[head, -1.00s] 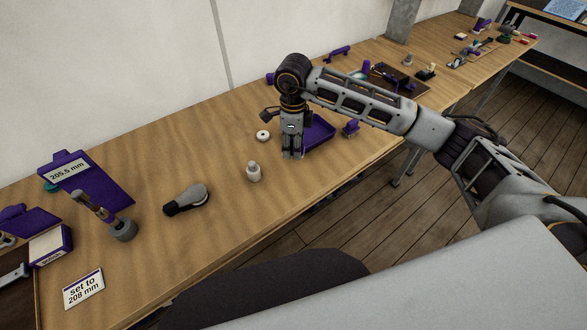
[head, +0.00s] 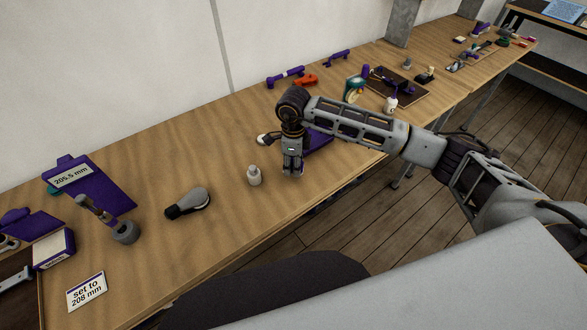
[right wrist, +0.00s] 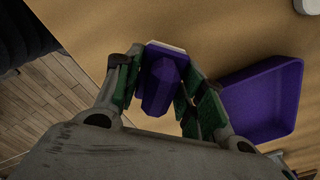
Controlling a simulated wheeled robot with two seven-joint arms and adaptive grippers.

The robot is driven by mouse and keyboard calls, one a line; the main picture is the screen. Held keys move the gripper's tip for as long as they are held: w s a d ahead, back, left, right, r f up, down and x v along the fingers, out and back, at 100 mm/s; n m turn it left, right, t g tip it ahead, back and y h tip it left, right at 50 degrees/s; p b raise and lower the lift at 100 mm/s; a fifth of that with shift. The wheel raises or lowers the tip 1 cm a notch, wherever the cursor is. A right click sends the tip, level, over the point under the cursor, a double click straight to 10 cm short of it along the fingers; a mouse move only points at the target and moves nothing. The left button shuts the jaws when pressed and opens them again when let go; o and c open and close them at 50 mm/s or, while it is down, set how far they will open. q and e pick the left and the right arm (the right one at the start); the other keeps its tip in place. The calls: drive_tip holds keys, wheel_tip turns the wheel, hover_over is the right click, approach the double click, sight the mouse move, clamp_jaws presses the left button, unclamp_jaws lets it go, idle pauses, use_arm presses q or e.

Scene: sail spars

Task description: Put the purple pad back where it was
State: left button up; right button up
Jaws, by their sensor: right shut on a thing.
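My right gripper (head: 293,172) points down low over the front part of the workbench. In the right wrist view it (right wrist: 158,75) is shut on a purple block-shaped pad (right wrist: 160,82) with a pale strip along its far edge. I cannot tell whether the pad touches the bench top. A shallow purple tray (right wrist: 262,100) lies just right of the gripper in that view and looks empty where seen. In the head view the tray (head: 318,141) is partly hidden by my right arm. My left gripper is not in view.
A small white bottle (head: 254,177) stands left of the gripper, with a grey and black tool (head: 188,203) farther left. A card (head: 87,291) reads "set to 208 mm". A dark tray (head: 392,88) stands farther back. Bare bench lies behind the bottle.

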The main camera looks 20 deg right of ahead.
drive_tip(key=shift+f, duration=1.45)
drive_tip(key=shift+f, duration=0.2)
drive_tip(key=o, duration=1)
drive_tip(key=shift+r, duration=0.2)
wheel_tip(320, 180, up, 12)
drive_tip(key=shift+f+b, duration=0.1)
drive_tip(key=shift+b, duration=0.95)
